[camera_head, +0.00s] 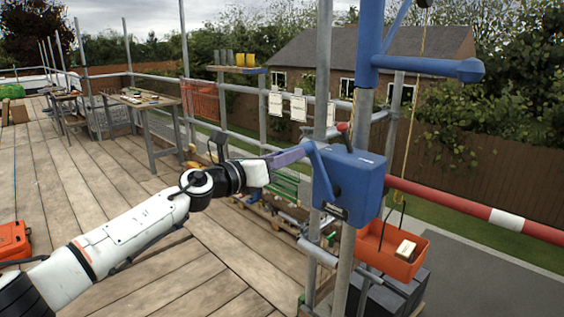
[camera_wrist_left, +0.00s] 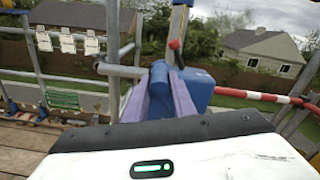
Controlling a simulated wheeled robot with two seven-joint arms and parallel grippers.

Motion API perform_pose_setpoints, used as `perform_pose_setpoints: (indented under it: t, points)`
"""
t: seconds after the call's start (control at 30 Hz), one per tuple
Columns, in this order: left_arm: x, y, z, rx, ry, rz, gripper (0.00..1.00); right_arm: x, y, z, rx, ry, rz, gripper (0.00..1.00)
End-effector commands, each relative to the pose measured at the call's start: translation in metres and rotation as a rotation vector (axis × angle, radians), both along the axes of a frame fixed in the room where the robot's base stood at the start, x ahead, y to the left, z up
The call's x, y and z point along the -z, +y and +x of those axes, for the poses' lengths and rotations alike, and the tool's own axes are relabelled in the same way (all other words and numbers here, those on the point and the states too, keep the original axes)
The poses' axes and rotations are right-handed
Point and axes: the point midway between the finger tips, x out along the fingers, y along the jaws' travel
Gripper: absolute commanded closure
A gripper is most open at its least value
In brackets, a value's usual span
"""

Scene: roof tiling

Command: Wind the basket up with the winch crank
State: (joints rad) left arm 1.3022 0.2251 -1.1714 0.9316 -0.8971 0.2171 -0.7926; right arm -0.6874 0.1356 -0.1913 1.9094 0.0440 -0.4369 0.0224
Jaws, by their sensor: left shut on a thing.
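The blue winch (camera_head: 350,190) is mounted on a scaffold pole, with a small red-knobbed lever on top. Its blue crank arm (camera_head: 322,178) rises on the left side to a handle at the top. My left gripper (camera_head: 300,152), with purple fingers, is shut on the crank handle. In the left wrist view the blue handle (camera_wrist_left: 159,78) sits between the two fingers. The orange-red basket (camera_head: 408,262) hangs from a yellow rope (camera_head: 415,110) right of the winch, below the red-and-white rail. A pale block (camera_head: 405,250) lies in it. My right gripper is out of view.
The red-and-white rail (camera_head: 470,208) runs right from the winch. Dark stacked blocks (camera_head: 385,298) are below the basket. A workbench (camera_head: 145,103) and an orange case (camera_head: 14,242) stand on the plank deck (camera_head: 110,195), which is otherwise largely clear.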

Motion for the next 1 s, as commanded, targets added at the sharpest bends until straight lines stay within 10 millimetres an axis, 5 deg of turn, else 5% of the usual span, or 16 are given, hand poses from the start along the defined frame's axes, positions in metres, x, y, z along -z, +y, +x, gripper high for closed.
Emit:
perform_pose_setpoints:
  t: [0.63,0.67,0.73,1.0]
  points:
    - [-0.0073,-0.0118,-0.0051,0.017,-0.035,0.023,1.00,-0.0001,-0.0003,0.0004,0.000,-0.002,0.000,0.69]
    - [-0.0072,-0.0119,-0.0050,0.017,-0.035,0.023,0.72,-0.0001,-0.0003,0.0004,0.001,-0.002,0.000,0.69]
    - [-0.0068,-0.0117,-0.0049,0.016,-0.035,0.024,0.60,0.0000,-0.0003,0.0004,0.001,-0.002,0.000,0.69]
    - [-0.0051,-0.0096,-0.0039,0.012,-0.034,0.027,0.58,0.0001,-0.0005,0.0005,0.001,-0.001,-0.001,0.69]
